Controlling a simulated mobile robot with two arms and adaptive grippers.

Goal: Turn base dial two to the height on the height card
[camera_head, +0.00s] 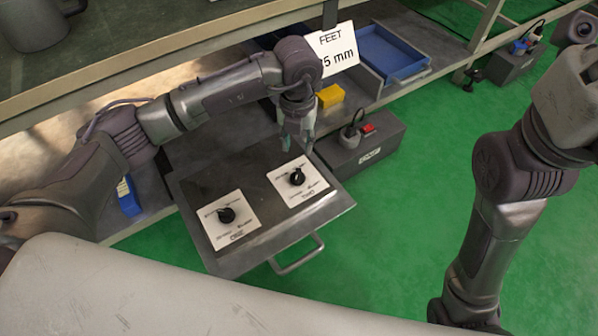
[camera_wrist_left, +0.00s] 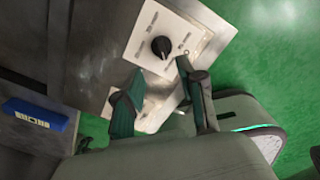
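A dark panel (camera_head: 192,193) with a front handle carries two white plates, each with a black dial. My left gripper (camera_head: 297,140) hangs above the far side of the right plate, apart from the dial. In the left wrist view its fingers (camera_wrist_left: 160,70) are spread and empty, with one dial (camera_wrist_left: 161,46) beyond them. My right gripper is out of view.
A blue tray (camera_head: 392,52) and a yellow block (camera_head: 330,96) lie on the shelf behind. A grey box (camera_head: 362,150) with a plug and red switch stands right of the panel. A blue box (camera_head: 128,197) is at left.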

